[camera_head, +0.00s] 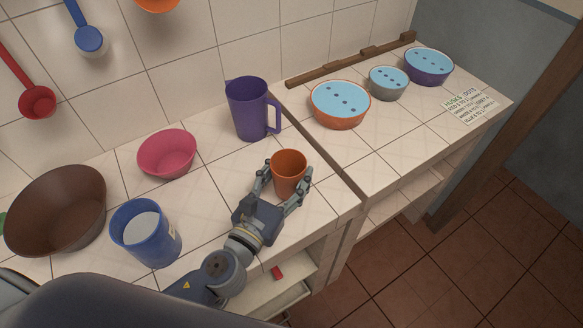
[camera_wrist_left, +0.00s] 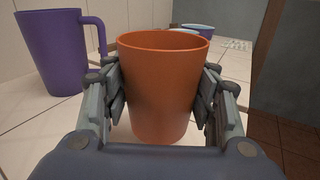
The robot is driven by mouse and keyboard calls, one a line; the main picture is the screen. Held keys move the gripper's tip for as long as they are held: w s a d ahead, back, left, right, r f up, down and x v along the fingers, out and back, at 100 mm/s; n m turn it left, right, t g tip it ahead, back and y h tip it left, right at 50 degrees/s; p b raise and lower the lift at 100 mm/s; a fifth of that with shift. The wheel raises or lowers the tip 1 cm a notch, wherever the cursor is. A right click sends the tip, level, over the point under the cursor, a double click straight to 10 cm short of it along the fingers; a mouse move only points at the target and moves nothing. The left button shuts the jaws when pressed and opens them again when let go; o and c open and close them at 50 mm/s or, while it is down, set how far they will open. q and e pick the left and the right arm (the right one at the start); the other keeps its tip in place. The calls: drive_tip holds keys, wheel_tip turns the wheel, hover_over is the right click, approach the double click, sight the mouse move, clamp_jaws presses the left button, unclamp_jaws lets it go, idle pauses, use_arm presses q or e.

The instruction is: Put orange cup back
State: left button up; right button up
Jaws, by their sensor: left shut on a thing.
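The orange cup (camera_head: 289,172) stands upright at the counter's front part, near the seam. My left gripper (camera_head: 285,187) is around the cup with a finger on each side, shut on it. In the left wrist view the cup (camera_wrist_left: 163,85) fills the space between the fingers, its rim level. I cannot tell whether its base touches the counter. My right gripper is not in view.
A purple pitcher (camera_head: 247,108) stands behind the cup. A pink bowl (camera_head: 167,154), a blue container (camera_head: 146,233) and a brown bowl (camera_head: 57,211) are to the left. Blue-topped bowls, including an orange one (camera_head: 341,122), stand at the back right. A paper note (camera_head: 465,105) lies at right.

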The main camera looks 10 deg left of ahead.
use_arm(q)
drive_tip(key=shift+w, duration=1.25)
drive_tip(key=shift+w+f, duration=0.15)
drive_tip(key=shift+f, duration=0.2)
wheel_tip(320, 180, down, 3)
drive_tip(key=shift+f+b, duration=0.1)
drive_tip(key=shift+b, duration=0.7)
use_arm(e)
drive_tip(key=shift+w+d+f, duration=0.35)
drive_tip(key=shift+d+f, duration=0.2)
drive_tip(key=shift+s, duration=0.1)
use_arm(q)
drive_tip(key=o, duration=1.4)
drive_tip(key=shift+f, duration=0.1)
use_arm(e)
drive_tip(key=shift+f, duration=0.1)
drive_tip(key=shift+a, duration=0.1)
